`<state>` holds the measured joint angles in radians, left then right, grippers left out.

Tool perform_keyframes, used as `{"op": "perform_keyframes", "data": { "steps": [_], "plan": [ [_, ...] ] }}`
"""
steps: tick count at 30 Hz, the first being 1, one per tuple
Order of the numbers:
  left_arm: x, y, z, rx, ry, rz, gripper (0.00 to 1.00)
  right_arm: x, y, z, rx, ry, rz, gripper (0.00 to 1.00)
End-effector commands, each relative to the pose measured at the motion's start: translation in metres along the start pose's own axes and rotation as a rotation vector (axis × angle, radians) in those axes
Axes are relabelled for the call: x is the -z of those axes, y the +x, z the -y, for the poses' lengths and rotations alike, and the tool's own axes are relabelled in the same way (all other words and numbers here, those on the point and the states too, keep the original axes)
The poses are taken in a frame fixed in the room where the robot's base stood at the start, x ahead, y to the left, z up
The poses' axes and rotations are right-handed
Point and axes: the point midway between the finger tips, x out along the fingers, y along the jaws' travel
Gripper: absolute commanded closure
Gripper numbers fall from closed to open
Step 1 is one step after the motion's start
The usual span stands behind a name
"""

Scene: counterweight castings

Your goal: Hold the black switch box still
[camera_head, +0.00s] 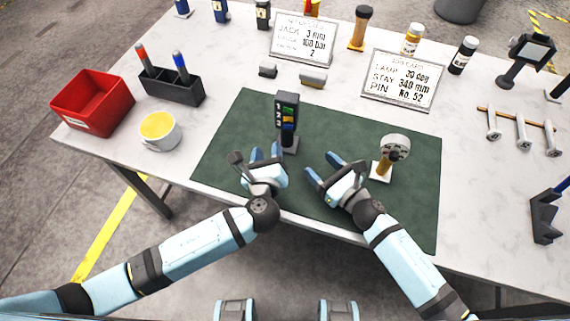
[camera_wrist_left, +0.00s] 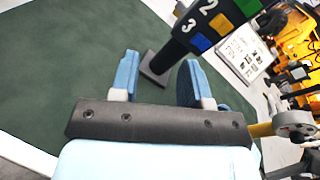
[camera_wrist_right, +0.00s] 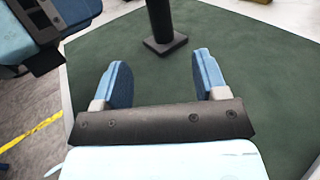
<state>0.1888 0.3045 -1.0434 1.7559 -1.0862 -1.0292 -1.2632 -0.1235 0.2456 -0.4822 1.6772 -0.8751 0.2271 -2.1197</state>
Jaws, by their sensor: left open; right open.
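The black switch box (camera_head: 287,112) stands upright on a dark post with a square foot on the green mat (camera_head: 225,150). Its face has coloured switches in green, yellow and blue. My left gripper (camera_head: 265,153) is open just in front of the post, at its lower left. In the left wrist view the post (camera_wrist_left: 172,58) rises beyond the gap between the blue fingers (camera_wrist_left: 155,78), not clasped. My right gripper (camera_head: 321,168) is open and empty to the right of the post. In the right wrist view the post (camera_wrist_right: 160,20) and foot stand ahead, beyond the fingers (camera_wrist_right: 162,82).
A round gauge (camera_head: 395,148) on a yellow stem stands right of my right gripper. Two sign boards (camera_head: 303,38) stand behind. The mat's front left is clear.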

Motion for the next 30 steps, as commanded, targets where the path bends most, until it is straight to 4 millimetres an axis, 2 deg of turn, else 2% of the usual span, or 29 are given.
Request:
{"op": "perform_keyframes", "data": {
  "steps": [1, 4, 11, 14, 24, 30],
  "plan": [
    [0.003, -0.011, 0.014, 0.023, 0.079, 0.03, 0.57, 0.0, 0.0, 0.0, 0.0, 0.0, 0.0, 0.34],
    [0.008, -0.029, 0.032, 0.05, 0.198, 0.081, 0.57, 0.0, 0.0, 0.0, 0.0, 0.0, 0.0, 0.34],
    [0.011, -0.043, 0.044, 0.07, 0.287, 0.126, 0.57, 0.0, 0.008, 0.0, 0.0, 0.001, 0.001, 0.34],
    [0.011, -0.043, 0.044, 0.069, 0.287, 0.126, 0.57, -0.001, 0.021, 0.0, 0.0, 0.001, 0.002, 0.34],
    [0.011, -0.043, 0.043, 0.069, 0.284, 0.124, 0.57, -0.001, 0.088, 0.0, -0.001, 0.001, 0.001, 0.34],
    [0.011, -0.043, 0.043, 0.069, 0.284, 0.123, 0.57, 0.0, 0.12, 0.0, 0.0, 0.002, 0.0, 0.34]
  ]
}}
